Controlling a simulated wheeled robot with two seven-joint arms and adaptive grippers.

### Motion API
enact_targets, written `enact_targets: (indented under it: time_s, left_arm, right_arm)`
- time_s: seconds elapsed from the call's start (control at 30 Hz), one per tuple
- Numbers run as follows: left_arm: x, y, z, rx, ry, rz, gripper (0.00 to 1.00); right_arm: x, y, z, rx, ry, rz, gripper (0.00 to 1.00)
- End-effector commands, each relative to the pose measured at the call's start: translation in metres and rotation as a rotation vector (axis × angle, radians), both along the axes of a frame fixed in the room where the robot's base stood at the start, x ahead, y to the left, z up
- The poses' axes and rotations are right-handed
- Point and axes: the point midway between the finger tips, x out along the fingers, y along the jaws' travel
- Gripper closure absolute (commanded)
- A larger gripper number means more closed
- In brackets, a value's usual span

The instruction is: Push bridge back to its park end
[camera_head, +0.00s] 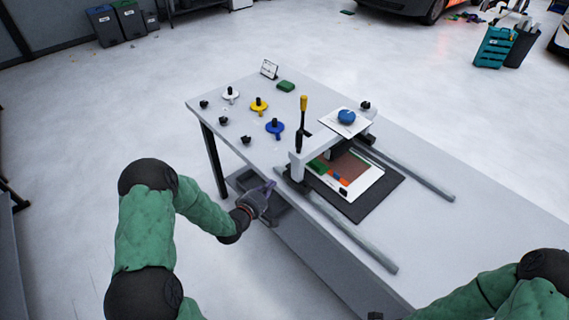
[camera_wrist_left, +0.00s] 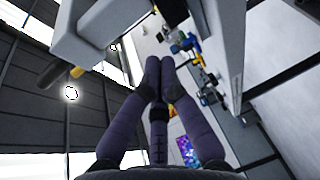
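The grey bridge (camera_head: 297,166) spans two rails on the table, near their upper-left end in the head view. It has an upright dark lever with a yellow grip (camera_head: 303,103) and a white plate (camera_head: 337,123) carrying a blue knob (camera_head: 346,117). My left gripper (camera_head: 268,189) is low at the table's front-left edge, left of the bridge's near leg and apart from it. Its fingertips (camera_wrist_left: 160,65) meet in the left wrist view, with nothing visible between them. My right arm enters at lower right; its fingers cannot be made out.
The near rail (camera_head: 350,234) and far rail (camera_head: 410,174) run toward the lower right. A black mat (camera_head: 362,207) with a printed sheet lies between them. White, yellow (camera_head: 258,105) and blue (camera_head: 275,128) handled pieces and black knobs stand on the left of the table.

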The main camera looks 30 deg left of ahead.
Motion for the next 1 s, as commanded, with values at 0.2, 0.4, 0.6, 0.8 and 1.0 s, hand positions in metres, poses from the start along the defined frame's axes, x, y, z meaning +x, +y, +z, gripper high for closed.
enact_targets:
  time_s: [0.2,0.4,0.6,0.8,1.0]
  left_arm:
    - [-0.002,0.025,0.042,-0.102,-0.145,0.016,1.0]
    - [0.008,0.026,0.046,-0.118,-0.161,0.013,1.0]
    - [0.04,0.023,0.045,-0.116,-0.16,0.01,1.0]
    - [0.078,0.02,0.045,-0.117,-0.159,0.013,1.0]
    - [0.093,0.007,0.045,-0.119,-0.156,0.012,1.0]
  right_arm:
    - [0.0,0.0,0.0,0.0,0.0,0.0,0.6]
    - [0.0,0.0,-0.002,0.0,0.0,0.0,0.6]
    - [0.0,0.0,-0.007,0.0,0.0,0.0,0.6]
    - [0.0,0.0,-0.012,0.0,0.0,0.0,0.6]
    - [0.0,0.0,-0.016,0.0,0.0,0.0,0.6]
